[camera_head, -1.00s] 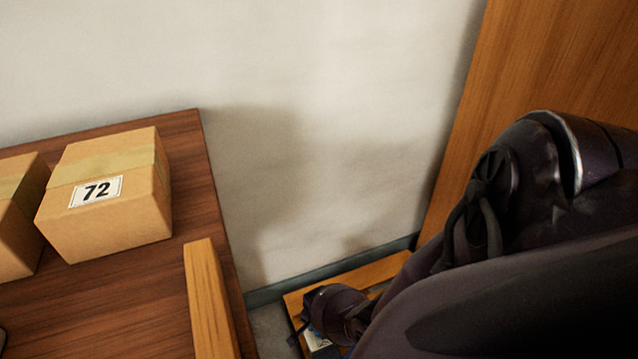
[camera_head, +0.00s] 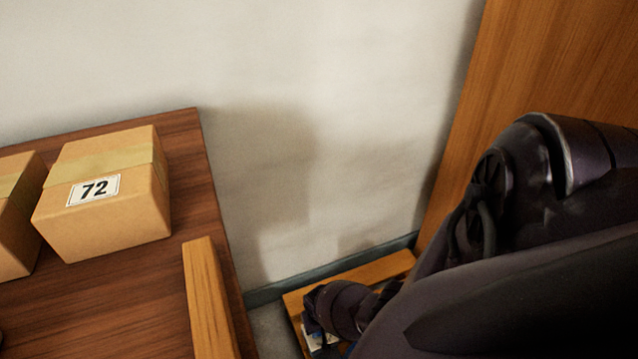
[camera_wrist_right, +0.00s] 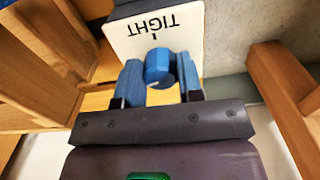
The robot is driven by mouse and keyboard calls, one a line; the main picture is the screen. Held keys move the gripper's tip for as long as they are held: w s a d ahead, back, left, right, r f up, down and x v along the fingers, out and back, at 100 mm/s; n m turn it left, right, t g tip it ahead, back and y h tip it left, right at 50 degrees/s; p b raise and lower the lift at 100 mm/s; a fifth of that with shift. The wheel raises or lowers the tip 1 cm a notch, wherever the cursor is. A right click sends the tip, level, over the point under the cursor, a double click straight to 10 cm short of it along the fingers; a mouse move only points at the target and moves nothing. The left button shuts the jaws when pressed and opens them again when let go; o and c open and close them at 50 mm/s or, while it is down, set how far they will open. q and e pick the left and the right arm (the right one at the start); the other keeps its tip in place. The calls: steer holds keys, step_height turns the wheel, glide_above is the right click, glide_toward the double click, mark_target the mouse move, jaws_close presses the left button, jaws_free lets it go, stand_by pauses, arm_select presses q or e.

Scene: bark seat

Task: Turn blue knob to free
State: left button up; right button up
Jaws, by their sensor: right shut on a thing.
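The blue knob (camera_wrist_right: 158,68) sits on a white panel (camera_wrist_right: 118,38) marked "TIGHT", which reads upside down in the right wrist view. A short black mark stands by the word. My right gripper (camera_wrist_right: 158,78) is shut on the knob, with one blue finger on each side of it. In the head view my right arm reaches down to a low wooden frame (camera_head: 373,268). There my own wrist hides the knob, and only a small white and blue patch shows below it. My left gripper is in neither view.
A dark wooden table (camera_head: 120,305) at the left holds cardboard boxes, one marked 72 (camera_head: 105,215). A wooden post (camera_head: 208,300) stands by its right edge. A pale wall (camera_head: 330,110) lies behind, and a tall wooden panel (camera_head: 550,70) stands at the right.

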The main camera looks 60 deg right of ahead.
steer(key=n, duration=0.4)
steer(key=shift+s+d+n, duration=0.1)
steer(key=shift+d+n, duration=0.1)
steer(key=shift+n, duration=0.1)
steer(key=n+b, duration=0.1)
steer(key=n, duration=0.2)
steer(key=shift+n, duration=0.3)
steer(key=n, duration=0.4)
steer(key=shift+n, duration=1.1)
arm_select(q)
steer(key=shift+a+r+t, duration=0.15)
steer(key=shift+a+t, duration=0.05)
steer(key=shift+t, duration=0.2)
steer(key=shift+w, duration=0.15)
arm_select(e)
steer(key=shift+n, duration=0.3)
steer(key=o, duration=0.9)
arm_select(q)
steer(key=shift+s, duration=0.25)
